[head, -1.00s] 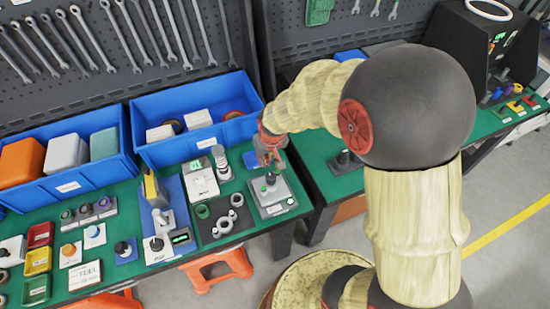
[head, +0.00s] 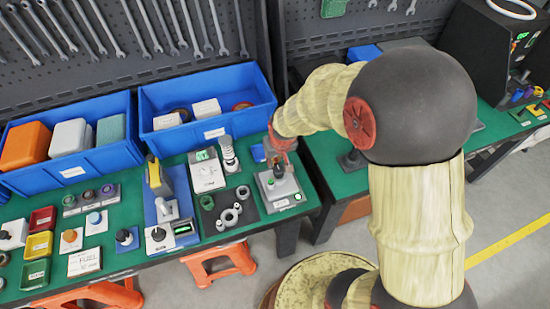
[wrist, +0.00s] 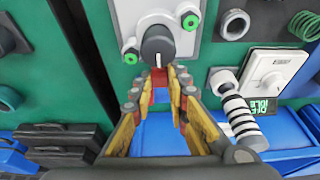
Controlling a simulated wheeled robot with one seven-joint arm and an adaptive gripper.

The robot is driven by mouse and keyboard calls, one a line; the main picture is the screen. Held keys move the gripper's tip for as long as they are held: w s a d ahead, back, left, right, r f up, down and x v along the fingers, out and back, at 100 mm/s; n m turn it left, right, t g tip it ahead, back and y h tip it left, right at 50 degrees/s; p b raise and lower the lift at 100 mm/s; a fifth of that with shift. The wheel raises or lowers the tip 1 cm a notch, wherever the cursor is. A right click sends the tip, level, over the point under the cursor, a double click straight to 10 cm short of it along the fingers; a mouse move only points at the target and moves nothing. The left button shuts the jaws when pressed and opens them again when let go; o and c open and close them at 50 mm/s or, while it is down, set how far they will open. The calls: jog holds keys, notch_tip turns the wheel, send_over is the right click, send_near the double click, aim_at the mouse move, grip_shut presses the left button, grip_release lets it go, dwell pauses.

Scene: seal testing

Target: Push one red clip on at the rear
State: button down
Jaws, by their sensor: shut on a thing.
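A grey test fixture (head: 290,197) with a dark upright knob-like fitting stands on the green bench. In the wrist view the dark fitting (wrist: 157,45) rises from the grey plate (wrist: 208,14). My gripper (wrist: 166,76) is shut on a small red clip (wrist: 160,76), of which only a little shows between the fingertips. The clip is close against the rear side of the dark fitting; I cannot tell whether it is seated. In the head view my gripper (head: 281,158) is over the fixture's rear and hides the clip.
A blue bin (head: 210,128) stands behind and to the left. A white gauge with a ribbed cylinder (wrist: 240,112) lies near the fingers in the wrist view. A dark mat with grey rings (head: 229,215) lies left of the fixture.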

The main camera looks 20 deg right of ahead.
jog(key=shift+f+b, duration=0.45)
jog(key=shift+f, duration=0.25)
dwell(0.8)
jog(key=c, duration=1.7)
grip_release()
jog(key=shift+o, duration=0.3)
jog(key=shift+r+p, duration=2.55)
jog(key=shift+r, duration=1)
jog(key=shift+c, duration=0.4)
